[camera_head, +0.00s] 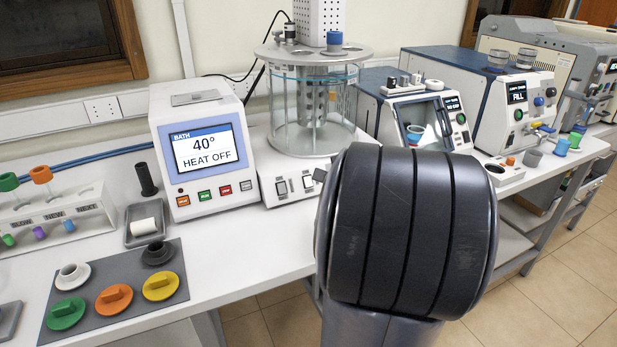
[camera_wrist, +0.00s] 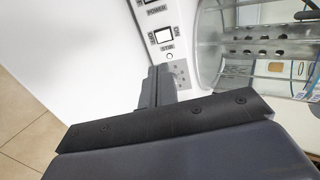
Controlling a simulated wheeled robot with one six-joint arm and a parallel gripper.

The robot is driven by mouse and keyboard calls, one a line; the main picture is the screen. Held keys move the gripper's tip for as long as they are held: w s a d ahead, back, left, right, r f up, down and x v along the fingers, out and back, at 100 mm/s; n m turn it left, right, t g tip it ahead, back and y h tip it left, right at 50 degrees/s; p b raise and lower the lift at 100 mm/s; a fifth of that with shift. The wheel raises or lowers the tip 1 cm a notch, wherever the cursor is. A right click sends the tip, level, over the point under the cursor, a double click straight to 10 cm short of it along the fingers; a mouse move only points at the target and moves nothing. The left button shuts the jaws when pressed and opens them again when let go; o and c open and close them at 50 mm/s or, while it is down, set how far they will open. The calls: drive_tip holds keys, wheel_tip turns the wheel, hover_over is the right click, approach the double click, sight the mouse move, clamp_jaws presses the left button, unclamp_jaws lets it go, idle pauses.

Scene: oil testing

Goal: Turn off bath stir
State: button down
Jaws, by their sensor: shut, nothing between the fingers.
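The glass stirring bath (camera_head: 312,115) stands on a white base with two rocker switches on its front. The left one is the power switch (camera_head: 281,187); the right one is the stir switch (camera_head: 308,182). In the wrist view the stir switch (camera_wrist: 163,36) shows its label and a white rocker, with the power label above it. My gripper (camera_wrist: 164,70) is shut and empty, its tips just below the stir switch in that view. I cannot tell whether they touch the panel. In the head view, my arm hides most of my gripper; a dark tip (camera_head: 320,175) shows beside the stir switch.
The bath controller (camera_head: 205,150) left of the bath reads 40° and HEAT OFF. Stoppers lie on a grey mat (camera_head: 88,310) at the front left. A blue-and-white tester (camera_head: 425,110) stands right of the bath. The white bench (camera_head: 240,240) is clear before the controller.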

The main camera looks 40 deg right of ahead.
idle(0.3)
approach(309, 185)
drive_tip(key=x, duration=0.7)
drive_tip(key=shift+r, duration=0.1)
idle(0.4)
drive_tip(key=shift+w+f+b, duration=0.1)
drive_tip(key=shift+f+b, duration=0.3)
drive_tip(key=shift+b, duration=0.7)
drive_tip(key=shift+f+t+b, duration=0.1)
drive_tip(key=shift+t+b, duration=0.3)
drive_tip(key=shift+b, duration=0.65)
drive_tip(key=t+b, duration=0.1)
drive_tip(key=b, duration=0.6)
drive_tip(key=shift+f+h, duration=0.2)
drive_tip(key=shift+h, duration=0.1)
drive_tip(key=shift+r, duration=0.35)
